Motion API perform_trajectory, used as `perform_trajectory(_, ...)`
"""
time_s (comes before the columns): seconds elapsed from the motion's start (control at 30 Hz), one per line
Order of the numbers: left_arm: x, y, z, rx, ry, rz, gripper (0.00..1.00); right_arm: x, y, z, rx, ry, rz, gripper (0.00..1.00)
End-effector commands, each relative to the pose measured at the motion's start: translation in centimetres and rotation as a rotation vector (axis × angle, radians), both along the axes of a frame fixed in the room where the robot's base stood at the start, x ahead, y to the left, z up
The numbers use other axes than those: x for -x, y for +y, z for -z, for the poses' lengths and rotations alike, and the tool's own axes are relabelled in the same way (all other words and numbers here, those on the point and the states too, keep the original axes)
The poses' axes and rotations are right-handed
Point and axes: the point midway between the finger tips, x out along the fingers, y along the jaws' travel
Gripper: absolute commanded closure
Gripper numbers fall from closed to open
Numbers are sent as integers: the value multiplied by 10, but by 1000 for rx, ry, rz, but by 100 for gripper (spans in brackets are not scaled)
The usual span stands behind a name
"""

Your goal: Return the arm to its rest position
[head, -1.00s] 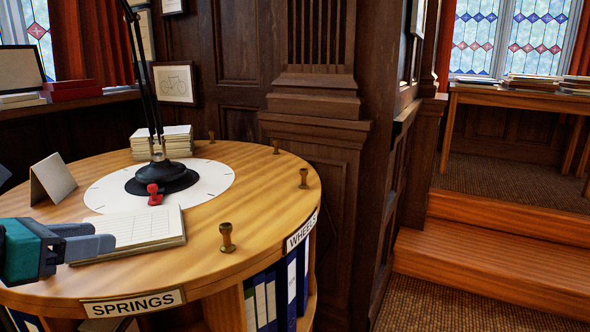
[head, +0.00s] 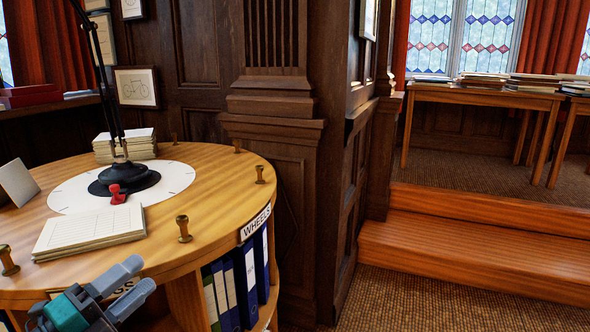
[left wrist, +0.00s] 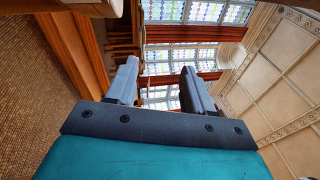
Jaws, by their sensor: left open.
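My left gripper (head: 128,277) is at the lower left of the head view, in front of the round wooden table (head: 210,215) and near its front edge. Its two grey fingers are apart with nothing between them. The left wrist view also shows the open fingers (left wrist: 158,85) empty, with windows and ceiling beyond. The gripper overlaps the table's front label, so part of that lettering is hidden. My right gripper is in neither view.
Blue binders (head: 246,272) stand below. Wooden steps (head: 450,245) rise at right; carpet (head: 400,300) before them is clear.

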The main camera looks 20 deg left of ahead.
Motion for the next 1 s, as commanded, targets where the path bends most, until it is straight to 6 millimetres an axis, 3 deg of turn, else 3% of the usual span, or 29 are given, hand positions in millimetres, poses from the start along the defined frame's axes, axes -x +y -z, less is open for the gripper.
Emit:
perform_trajectory(0.13,-10,-18,84,589,201,-117,48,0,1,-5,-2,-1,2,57)
perform_trajectory(0.2,-7,-40,134,841,340,-180,48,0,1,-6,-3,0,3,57)
perform_trajectory(0.3,5,-79,194,1110,539,-258,48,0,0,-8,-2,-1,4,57)
perform_trajectory(0.43,28,-133,249,1337,764,-332,48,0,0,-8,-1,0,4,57)
perform_trajectory(0.53,44,-164,272,1436,887,-368,48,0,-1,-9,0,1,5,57)
perform_trajectory(0.63,54,-183,284,1486,958,-388,48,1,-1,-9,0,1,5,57)
perform_trajectory(0.87,57,-189,288,1505,986,-395,48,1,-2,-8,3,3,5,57)
perform_trajectory(1.0,57,-189,288,1503,983,-394,57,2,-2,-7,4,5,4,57)
